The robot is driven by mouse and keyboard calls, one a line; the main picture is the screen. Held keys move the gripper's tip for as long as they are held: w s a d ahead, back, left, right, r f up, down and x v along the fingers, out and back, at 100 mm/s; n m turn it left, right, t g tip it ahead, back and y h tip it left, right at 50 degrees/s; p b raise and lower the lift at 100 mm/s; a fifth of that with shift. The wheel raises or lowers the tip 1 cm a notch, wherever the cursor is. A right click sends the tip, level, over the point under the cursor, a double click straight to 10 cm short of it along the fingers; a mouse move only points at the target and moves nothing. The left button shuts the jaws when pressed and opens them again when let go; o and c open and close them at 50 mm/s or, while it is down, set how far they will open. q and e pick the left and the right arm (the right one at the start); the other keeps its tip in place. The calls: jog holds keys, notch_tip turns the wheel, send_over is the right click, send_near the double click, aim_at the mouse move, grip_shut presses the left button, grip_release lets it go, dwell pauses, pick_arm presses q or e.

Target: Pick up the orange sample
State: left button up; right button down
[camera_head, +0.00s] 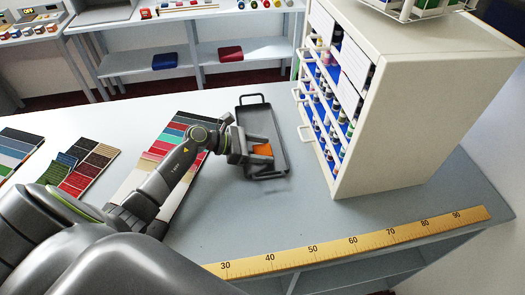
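The orange sample (262,149) shows as a small orange patch at the dark tray (252,100), near the middle of the view. My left gripper (265,150) reaches in from the left over the tray. Its fingers lie on either side of the orange sample, and part of the sample is hidden by them. I cannot tell whether the fingers touch it or whether it is lifted off the tray. My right gripper is not in view.
A white cabinet (425,110) with open shelves of small bottles stands right of the tray. A yellow ruler (340,246) lies along the counter's front edge. Colour sample cards (95,165) lie to the left. Bare counter (290,210) is free in front of the tray.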

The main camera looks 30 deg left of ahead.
pick_arm(q)
jog(key=c, duration=0.6)
jog(key=shift+c, duration=0.2)
jog(key=shift+r, duration=0.15)
